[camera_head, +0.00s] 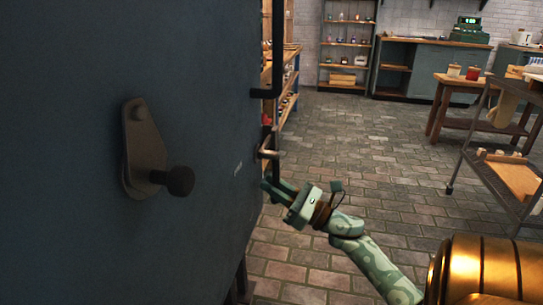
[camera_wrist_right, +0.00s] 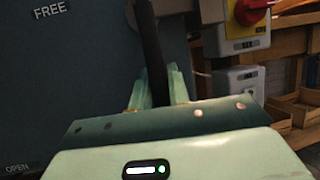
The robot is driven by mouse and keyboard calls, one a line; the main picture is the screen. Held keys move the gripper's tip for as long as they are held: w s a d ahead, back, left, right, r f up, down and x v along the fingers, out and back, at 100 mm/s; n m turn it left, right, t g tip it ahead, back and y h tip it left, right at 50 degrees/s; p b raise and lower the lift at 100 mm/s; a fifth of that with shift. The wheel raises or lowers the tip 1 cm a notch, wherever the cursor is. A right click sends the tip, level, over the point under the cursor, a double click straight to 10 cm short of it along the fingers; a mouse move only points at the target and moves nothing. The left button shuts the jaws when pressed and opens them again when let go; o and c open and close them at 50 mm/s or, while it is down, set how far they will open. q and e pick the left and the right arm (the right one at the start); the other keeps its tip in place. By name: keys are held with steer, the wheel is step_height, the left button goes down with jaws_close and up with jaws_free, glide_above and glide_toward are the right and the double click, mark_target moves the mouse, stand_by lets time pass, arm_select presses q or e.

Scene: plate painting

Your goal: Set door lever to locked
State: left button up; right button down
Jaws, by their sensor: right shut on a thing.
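A large dark blue-grey door (camera_head: 70,220) fills the left of the head view. A dark, slim lever bar (camera_wrist_right: 150,45) runs up from between my right gripper's fingers in the right wrist view. Beside it the door bears the white words FREE (camera_wrist_right: 49,11) and, lower, OPEN (camera_wrist_right: 17,168). My right gripper (camera_head: 272,188) is at the door's right edge, shut on this lever, just below a metal pin (camera_head: 268,153). The fingers (camera_wrist_right: 156,88) hide the lever's lower end. No LOCKED label can be read. My left gripper is not in view.
A plate with a dark knob (camera_head: 180,181) sticks out from the door. A red and yellow switch (camera_wrist_right: 251,10) on a grey box is right of the lever. A cart (camera_head: 505,190) stands at the right. The brick floor (camera_head: 370,135) between is clear.

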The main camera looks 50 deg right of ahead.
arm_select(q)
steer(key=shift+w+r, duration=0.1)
arm_select(e)
steer(key=shift+d, duration=0.1)
steer(key=c, duration=1.3)
jaws_free()
steer(key=shift+s+f, duration=0.1)
steer(key=shift+s, duration=0.1)
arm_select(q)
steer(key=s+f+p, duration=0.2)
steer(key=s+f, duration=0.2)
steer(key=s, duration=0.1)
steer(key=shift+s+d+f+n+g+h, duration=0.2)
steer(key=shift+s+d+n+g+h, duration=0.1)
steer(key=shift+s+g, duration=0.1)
arm_select(e)
steer(key=v, duration=1.6)
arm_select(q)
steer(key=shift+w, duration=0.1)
